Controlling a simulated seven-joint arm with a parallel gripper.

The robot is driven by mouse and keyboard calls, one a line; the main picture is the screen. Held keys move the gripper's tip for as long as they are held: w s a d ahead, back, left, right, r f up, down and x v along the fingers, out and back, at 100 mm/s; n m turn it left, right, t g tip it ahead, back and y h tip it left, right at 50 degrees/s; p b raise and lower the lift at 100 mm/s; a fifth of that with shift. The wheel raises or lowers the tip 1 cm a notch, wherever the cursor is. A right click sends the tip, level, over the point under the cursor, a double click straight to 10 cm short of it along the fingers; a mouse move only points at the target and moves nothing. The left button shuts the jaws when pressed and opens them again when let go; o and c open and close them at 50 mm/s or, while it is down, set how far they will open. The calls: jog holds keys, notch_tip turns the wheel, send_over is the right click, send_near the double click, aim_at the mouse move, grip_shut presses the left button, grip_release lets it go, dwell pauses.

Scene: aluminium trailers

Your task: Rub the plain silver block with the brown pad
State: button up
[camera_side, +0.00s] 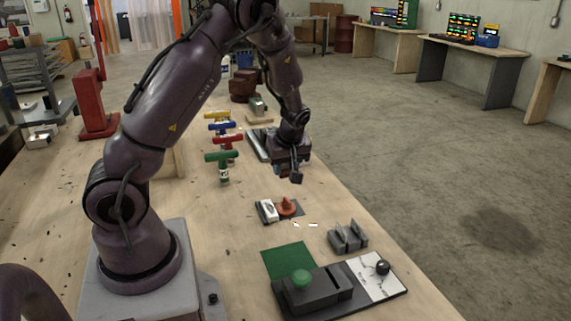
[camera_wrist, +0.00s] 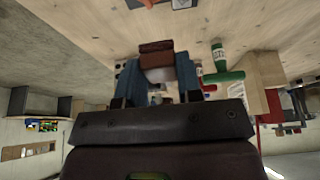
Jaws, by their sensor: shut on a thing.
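My gripper (camera_side: 288,174) is above the table's right side; in the wrist view its two blue fingers (camera_wrist: 158,74) are shut on the brown pad (camera_wrist: 156,47). The pad is a brown block with a pale part between the fingers. It is mostly hidden in the side view. A pale silver block (camera_side: 267,211) lies on a dark plate beside an orange knobbed piece (camera_side: 287,206), nearer the side camera than my gripper and apart from it. I cannot tell for sure whether this is the plain silver block.
Green (camera_side: 223,160), red (camera_side: 228,141) and other T-handled tools stand left of my gripper. Bare table separates the pale block from the tools.

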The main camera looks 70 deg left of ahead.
aim_at(273, 215)
jog(key=shift+s+d+f, duration=0.35)
jog(key=shift+s+f, duration=0.25)
jog(key=shift+f, duration=1.05)
jog(key=shift+s+d+f, duration=0.35)
jog(key=shift+s+f, duration=0.3)
jog(key=shift+f, duration=0.95)
jog(key=shift+s+d+f, duration=0.35)
jog(key=shift+s+f, duration=0.25)
jog(key=shift+f, duration=1.05)
jog(key=shift+a+f, duration=0.45)
jog(key=shift+f, duration=0.1)
jog(key=shift+c, duration=0.3)
jog(key=shift+a+f, duration=0.1)
jog(key=shift+a, duration=3.05)
jog(key=shift+d, duration=3.55)
jog(key=shift+d+r, duration=0.1)
jog(key=shift+r, duration=0.1)
notch_tip(273, 215, up, 8)
